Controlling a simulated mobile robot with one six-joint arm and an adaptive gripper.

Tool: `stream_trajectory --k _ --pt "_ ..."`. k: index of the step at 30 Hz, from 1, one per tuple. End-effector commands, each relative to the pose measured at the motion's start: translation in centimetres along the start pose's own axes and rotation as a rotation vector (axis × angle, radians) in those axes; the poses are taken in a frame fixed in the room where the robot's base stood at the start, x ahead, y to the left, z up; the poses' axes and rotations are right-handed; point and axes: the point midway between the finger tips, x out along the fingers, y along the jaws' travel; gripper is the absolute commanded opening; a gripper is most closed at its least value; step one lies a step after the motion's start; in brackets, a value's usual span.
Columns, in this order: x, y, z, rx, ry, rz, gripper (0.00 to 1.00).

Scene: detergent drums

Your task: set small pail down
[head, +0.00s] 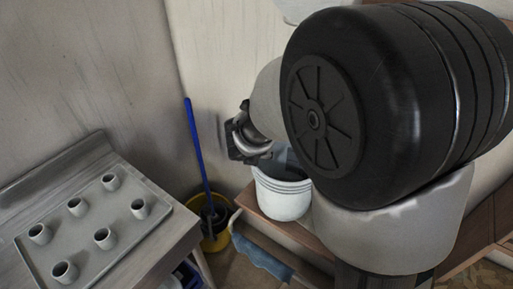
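The small pail (283,200) is white with a ribbed rim. It appears upright at the left end of a brown wooden bench (304,236); whether its base touches the bench cannot be told. My gripper (248,149) is dark and shows just above and left of the pail's rim. Its fingertips are not clear, so I cannot tell whether it is open or shut, or whether it touches the pail. Something dark grey shows at the pail's mouth. The pail's right side is partly covered.
At left, a grey table (75,160) bears a tray (100,263) with several small cups. A yellow bucket (222,240) with a blue-handled mop (197,150) stands in the corner. A blue-grey cloth (262,258) hangs by the bench. Large shapes close to the camera block the right side.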

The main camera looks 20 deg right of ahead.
Motion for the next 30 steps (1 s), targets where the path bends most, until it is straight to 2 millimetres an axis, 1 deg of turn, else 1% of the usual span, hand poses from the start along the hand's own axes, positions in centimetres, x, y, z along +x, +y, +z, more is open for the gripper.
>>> stream_trajectory --k 4,5,17,18,26,30 --pt "0.48 -0.05 -0.48 0.0 0.002 -0.001 0.0" --pt "0.41 -0.07 -0.46 0.001 0.003 -0.001 0.24" --pt "0.32 -0.03 -0.34 0.0 0.001 -0.001 0.51" --pt "0.32 -0.03 -0.33 0.0 0.001 -0.001 0.53" --pt "0.3 -0.02 -0.3 0.0 0.001 0.0 0.53" --pt "-0.13 -0.01 0.08 0.0 0.001 0.0 0.53"
